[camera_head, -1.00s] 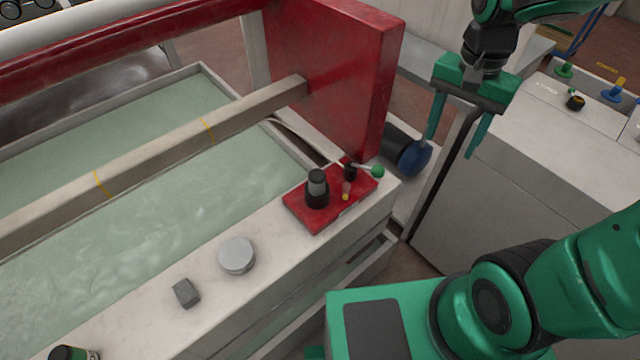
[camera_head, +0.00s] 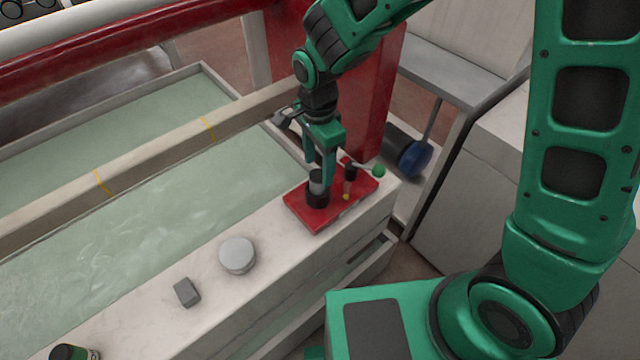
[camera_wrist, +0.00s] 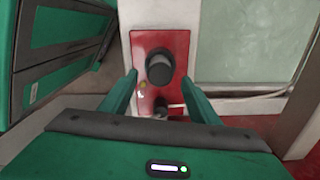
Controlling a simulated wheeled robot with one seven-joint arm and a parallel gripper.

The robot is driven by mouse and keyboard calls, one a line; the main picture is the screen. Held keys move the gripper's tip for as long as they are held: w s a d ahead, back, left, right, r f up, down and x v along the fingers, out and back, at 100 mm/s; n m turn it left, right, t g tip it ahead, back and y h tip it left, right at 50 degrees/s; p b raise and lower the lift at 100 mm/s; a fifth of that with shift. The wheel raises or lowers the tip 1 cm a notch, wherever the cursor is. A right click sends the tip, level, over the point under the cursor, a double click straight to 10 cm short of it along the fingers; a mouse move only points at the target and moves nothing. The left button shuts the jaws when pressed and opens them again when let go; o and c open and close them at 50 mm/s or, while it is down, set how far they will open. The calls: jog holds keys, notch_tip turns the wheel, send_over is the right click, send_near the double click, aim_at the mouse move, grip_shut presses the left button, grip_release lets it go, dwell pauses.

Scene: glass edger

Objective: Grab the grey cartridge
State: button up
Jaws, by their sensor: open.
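The grey cartridge (camera_head: 317,181) stands upright in a black holder (camera_head: 317,198) on a red plate (camera_head: 310,221) at the tank's right corner. My gripper (camera_head: 320,172) is open, pointing down just above the cartridge, its green fingers near the cartridge's top. In the wrist view the cartridge (camera_wrist: 159,66) appears as a dark round shape between and beyond the open fingertips of my gripper (camera_wrist: 160,80). I cannot tell whether the fingers touch it.
A silver round lid (camera_head: 237,255), a small grey block (camera_head: 187,292) and a dark jar (camera_head: 72,353) sit along the white ledge. A red upright panel (camera_head: 385,95) rises behind.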

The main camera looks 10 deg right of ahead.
aim_at(318, 173)
jog(key=shift+w+f, duration=0.1)
jog(key=shift+f, duration=2.75)
jog(key=shift+c, duration=0.7)
jog(key=c, duration=1)
